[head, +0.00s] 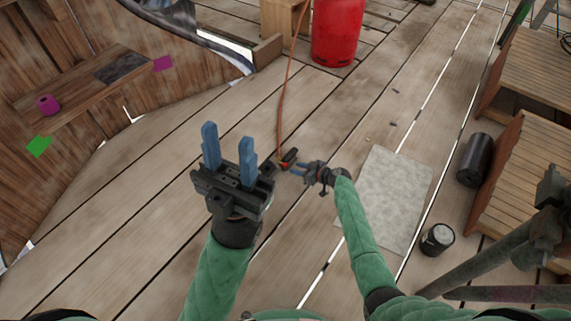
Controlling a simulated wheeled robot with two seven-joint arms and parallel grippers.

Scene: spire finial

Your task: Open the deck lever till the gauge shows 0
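A small dark handle-like piece (289,155) with a little orange at its base sits at the lower end of a thin orange-brown hose (281,95). It may be the deck lever, but it is too small to tell. My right gripper (287,167) has its blue fingertips at this piece; whether they grip it is unclear. My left gripper (228,145) is open and empty, raised closer to the camera, its two blue fingers well apart. A gauge reading cannot be made out.
A red cylinder (338,30) stands at the back beside a wooden box. A pale mat (388,200) lies on the planks, with a small dark can (437,239) and a black cylinder (473,160) near wooden benches at right. The left planks are clear.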

